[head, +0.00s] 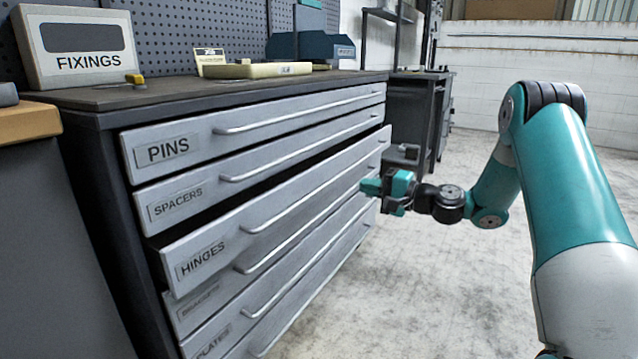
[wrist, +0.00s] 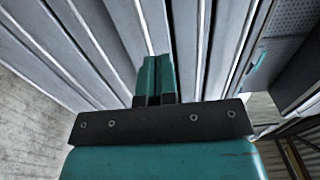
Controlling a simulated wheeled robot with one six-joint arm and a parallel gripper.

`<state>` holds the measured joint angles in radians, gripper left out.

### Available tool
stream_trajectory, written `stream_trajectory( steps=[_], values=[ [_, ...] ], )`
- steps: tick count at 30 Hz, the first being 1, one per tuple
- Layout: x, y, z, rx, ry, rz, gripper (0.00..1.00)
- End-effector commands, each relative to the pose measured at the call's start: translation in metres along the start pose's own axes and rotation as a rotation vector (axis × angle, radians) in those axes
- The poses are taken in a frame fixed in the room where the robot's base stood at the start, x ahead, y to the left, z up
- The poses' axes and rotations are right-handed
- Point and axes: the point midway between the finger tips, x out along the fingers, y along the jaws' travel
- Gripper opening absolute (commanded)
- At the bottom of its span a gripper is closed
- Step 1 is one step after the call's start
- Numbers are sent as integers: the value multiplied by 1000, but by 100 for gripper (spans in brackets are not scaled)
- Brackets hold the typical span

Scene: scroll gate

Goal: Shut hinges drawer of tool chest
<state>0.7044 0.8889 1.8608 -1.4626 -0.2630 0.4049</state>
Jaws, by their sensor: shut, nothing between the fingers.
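The tool chest (head: 95,200) stands at left and centre in the head view, with grey drawers carrying long bar handles. The hinges drawer (head: 290,205), labelled HINGES, is pulled out part way, with a dark gap above its front. My gripper (head: 368,187) is shut and empty, close in front of the far right end of the drawer fronts. In the wrist view, the closed fingers (wrist: 155,80) point at the drawer fronts (wrist: 110,45). I cannot tell whether the fingertips touch a front.
The pins drawer (head: 265,120) and spacers drawer (head: 265,160) above sit farther back than the hinges drawer. A FIXINGS box (head: 78,48), a yellow case (head: 258,70) and a blue bin (head: 312,46) stand on top. The concrete floor (head: 420,300) to the right is clear.

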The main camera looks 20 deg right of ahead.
Motion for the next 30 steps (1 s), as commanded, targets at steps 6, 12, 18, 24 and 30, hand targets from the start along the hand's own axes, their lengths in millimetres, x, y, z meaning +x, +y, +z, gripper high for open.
stream_trajectory(
  steps=[6, 12, 18, 24, 30],
  values=[
    [14, -10, 0, 3, -2, 2, 0],
    [41, -1, 2, -3, -7, 1, 0],
    [84, 2, 2, -4, -5, 2, 0],
    [119, 2, 2, -2, -3, 1, 0],
    [135, 0, 1, -1, -2, 2, 0]
  ],
)
